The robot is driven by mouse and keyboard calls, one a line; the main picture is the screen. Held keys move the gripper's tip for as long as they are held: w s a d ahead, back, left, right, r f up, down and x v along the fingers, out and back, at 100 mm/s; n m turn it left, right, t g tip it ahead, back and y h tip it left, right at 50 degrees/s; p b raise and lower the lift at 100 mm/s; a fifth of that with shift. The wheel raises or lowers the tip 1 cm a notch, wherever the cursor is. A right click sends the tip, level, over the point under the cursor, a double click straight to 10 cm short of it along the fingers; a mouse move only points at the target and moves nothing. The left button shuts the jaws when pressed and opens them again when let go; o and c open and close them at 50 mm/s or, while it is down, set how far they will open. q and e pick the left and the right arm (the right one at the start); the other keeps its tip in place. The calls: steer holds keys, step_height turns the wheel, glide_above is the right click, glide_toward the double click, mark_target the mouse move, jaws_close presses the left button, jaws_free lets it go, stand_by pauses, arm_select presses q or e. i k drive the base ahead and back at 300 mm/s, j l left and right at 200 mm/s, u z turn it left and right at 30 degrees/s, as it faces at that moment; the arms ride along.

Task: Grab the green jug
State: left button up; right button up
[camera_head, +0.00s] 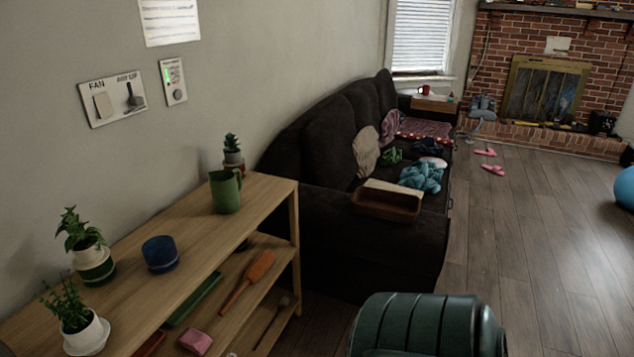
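The green jug (225,193) stands upright on the top board of a wooden shelf unit (205,237), near its far end by the wall. Its handle shows at its upper right side. A small potted succulent (232,150) stands just behind it. Neither of my grippers is in view, and nothing is touching the jug.
A blue cup (160,254) and two potted plants (94,263) (82,331) share the top board. Lower boards hold an orange-brown brush (248,279) and a pink item (195,341). A dark sofa (375,238) stands beyond. A ribbed dark green object (428,325) is front right.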

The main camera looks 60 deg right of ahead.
mark_target(225, 189)
steer(key=l+z, duration=0.1)
steer(key=z, duration=0.4)
steer(key=l+z, duration=0.1)
steer(key=z, duration=0.35)
steer(key=i+z, duration=0.15)
steer(key=z, duration=0.35)
